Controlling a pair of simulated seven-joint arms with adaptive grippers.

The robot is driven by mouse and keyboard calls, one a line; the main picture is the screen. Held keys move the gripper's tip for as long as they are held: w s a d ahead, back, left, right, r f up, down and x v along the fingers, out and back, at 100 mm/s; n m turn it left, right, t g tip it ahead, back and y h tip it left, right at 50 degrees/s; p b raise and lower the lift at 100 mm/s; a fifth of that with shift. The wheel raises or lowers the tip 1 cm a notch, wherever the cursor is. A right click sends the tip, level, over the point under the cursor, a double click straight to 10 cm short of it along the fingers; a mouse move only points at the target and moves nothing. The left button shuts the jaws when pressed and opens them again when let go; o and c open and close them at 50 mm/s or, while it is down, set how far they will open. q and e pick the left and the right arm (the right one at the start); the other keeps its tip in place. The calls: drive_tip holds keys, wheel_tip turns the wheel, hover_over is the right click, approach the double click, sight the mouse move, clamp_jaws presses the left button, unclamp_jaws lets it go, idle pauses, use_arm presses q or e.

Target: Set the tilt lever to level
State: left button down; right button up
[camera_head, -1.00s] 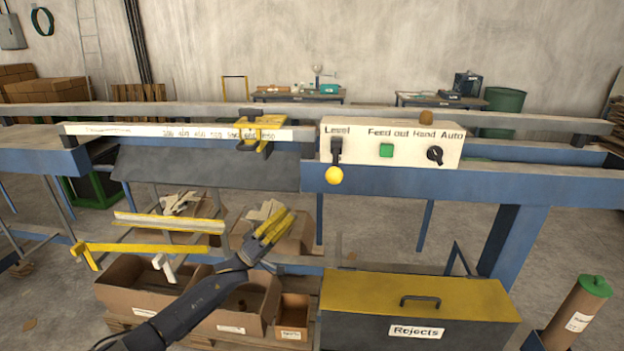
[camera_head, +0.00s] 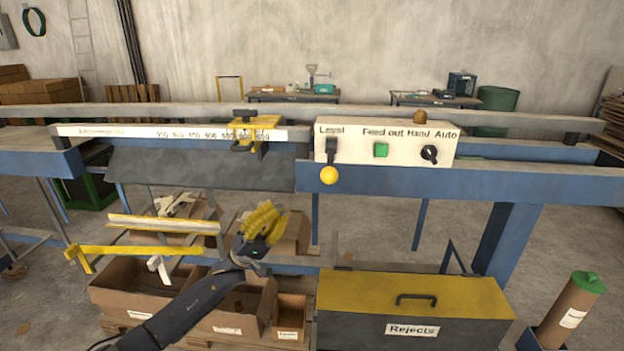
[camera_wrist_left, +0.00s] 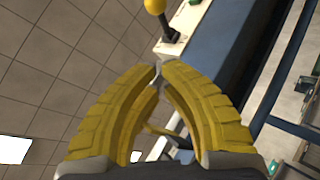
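The tilt lever (camera_head: 331,152) is on the front of the white control box (camera_head: 350,148), under the label "Level". Its black stem points down and ends in a yellow ball knob (camera_head: 328,175). My left gripper (camera_head: 268,208) has yellow fingers and is below and left of the knob, apart from it. In the left wrist view the fingertips (camera_wrist_left: 159,70) meet, with nothing seen held between them. The yellow knob (camera_wrist_left: 155,5) and black stem (camera_wrist_left: 168,30) show beyond the fingertips at the top of that view. My right gripper is not in view.
The control box also has a green button (camera_head: 381,150) and a black rotary switch (camera_head: 429,153). A yellow clamp (camera_head: 255,130) sits on the ruler rail to the left. Cardboard boxes (camera_head: 135,285) and a yellow-lidded rejects bin (camera_head: 415,295) stand below. Space before the knob looks clear.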

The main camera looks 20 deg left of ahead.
use_arm(q)
approach(330, 162)
drive_tip(key=w+a+r, duration=0.2)
drive_tip(key=w+a, duration=0.1)
drive_tip(key=shift+s+d+r, duration=0.1)
drive_tip(key=shift+d+r, duration=0.15)
drive_tip(key=shift+d, duration=0.4)
drive_tip(key=shift+s+d+r, duration=0.1)
drive_tip(key=shift+d+r, duration=0.15)
drive_tip(key=shift+d, duration=0.45)
drive_tip(key=shift+s+d+r, duration=0.1)
drive_tip(key=shift+d+r, duration=0.1)
drive_tip(key=shift+d, duration=0.45)
drive_tip(key=shift+d, duration=0.1)
